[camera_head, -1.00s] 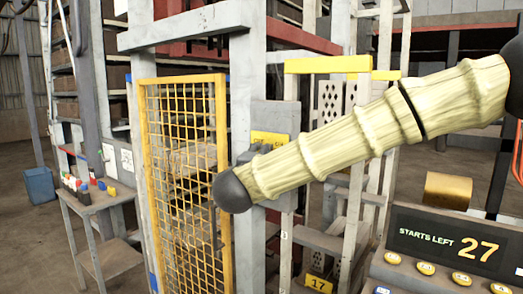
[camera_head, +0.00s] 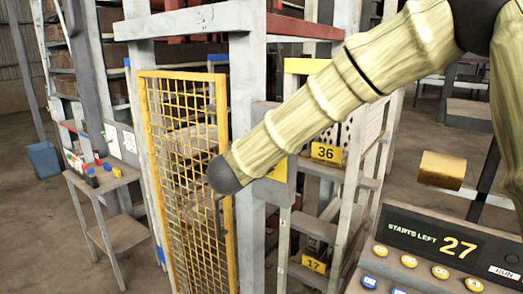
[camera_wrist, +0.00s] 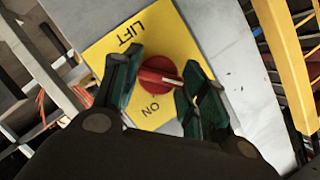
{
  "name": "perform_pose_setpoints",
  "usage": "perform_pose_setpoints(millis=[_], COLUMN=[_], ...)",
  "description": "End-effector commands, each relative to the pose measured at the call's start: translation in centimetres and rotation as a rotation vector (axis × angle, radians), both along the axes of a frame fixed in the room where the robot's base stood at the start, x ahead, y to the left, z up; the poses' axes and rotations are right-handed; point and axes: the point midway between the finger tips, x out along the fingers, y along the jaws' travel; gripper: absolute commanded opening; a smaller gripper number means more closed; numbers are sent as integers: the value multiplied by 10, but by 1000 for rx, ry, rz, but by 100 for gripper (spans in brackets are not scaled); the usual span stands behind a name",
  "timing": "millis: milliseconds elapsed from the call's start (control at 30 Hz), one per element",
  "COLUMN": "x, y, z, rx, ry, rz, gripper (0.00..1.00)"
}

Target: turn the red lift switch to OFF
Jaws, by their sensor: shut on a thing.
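The red lift switch (camera_wrist: 158,77) is a round knob with a raised grip on a yellow plate (camera_wrist: 112,50) in the wrist view. Its pale orange-white mark lies roughly crosswise and points right in the picture. The plate reads LIFT at its upper left and ON below the knob, both turned over; no OFF lettering shows. My gripper (camera_wrist: 160,82) has one green-padded finger on each side of the knob and is shut on it. In the head view my arm hides the switch and gripper; part of a yellow plate (camera_head: 281,172) shows beside the arm.
A yellow mesh gate (camera_head: 185,160) stands left of the grey post (camera_head: 247,90). A console (camera_head: 440,245) reading STARTS LEFT 27 is at lower right. A small table (camera_head: 100,180) with bottles and a blue bin (camera_head: 43,160) stand at left. Open floor lies between.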

Motion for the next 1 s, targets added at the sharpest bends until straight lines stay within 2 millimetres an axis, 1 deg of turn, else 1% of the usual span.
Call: perform_pose_setpoints(millis=[300, 767, 800, 900, 1000], x=[-1, -1, -1, -1, 0], y=[1, 0, 1, 1, 0], z=[-1, -3, -3, -3, -2], rx=[-63, -70, -70, -70, -69], ry=[49, 55, 55, 54, 53], rz=[1, 1, 1, 1, 0], gripper=[19, 19, 48, 64, 64])
